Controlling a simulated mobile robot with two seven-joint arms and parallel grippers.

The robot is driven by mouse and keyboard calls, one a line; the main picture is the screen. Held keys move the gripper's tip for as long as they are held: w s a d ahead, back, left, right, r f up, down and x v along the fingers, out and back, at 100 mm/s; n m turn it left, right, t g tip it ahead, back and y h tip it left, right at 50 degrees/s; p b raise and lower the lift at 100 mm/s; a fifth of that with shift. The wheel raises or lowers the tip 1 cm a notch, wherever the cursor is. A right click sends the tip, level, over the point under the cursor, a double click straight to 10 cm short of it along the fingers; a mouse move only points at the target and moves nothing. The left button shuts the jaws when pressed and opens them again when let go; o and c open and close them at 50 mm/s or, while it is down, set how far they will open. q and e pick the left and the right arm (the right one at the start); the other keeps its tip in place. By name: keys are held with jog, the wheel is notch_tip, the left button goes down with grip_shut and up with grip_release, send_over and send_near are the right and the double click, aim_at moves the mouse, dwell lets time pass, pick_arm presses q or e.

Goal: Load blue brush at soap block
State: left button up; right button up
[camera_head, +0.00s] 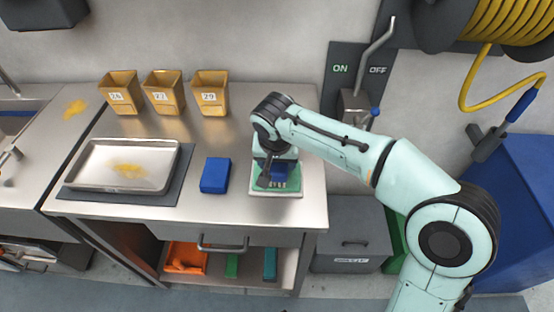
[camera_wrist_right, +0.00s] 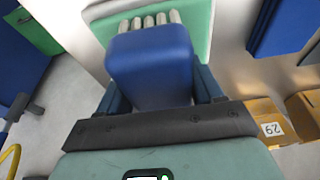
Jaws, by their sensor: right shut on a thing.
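My right gripper (camera_head: 272,172) is over the soap block (camera_head: 293,182), a green slab in a pale dish (camera_head: 275,194) at the right of the steel bench. In the right wrist view my right gripper (camera_wrist_right: 158,90) is shut on the blue brush (camera_wrist_right: 150,58). The brush's pale bristles (camera_wrist_right: 145,21) point at the green soap block (camera_wrist_right: 197,30) and overlap it in the picture. I cannot tell whether they touch it. The brush (camera_head: 280,171) is partly hidden by the gripper in the head view. My left gripper is not in view.
A blue block (camera_head: 215,175) lies left of the dish. A steel tray (camera_head: 125,165) with yellow residue is farther left. An ON/OFF lever (camera_head: 378,45) is on the wall.

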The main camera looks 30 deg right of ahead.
jog(key=shift+f+b, duration=0.45)
jog(key=shift+f, duration=0.2)
dwell(1.4)
notch_tip(320, 180, up, 7)
jog(key=p, duration=0.6)
jog(key=shift+r, duration=0.15)
dwell(0.8)
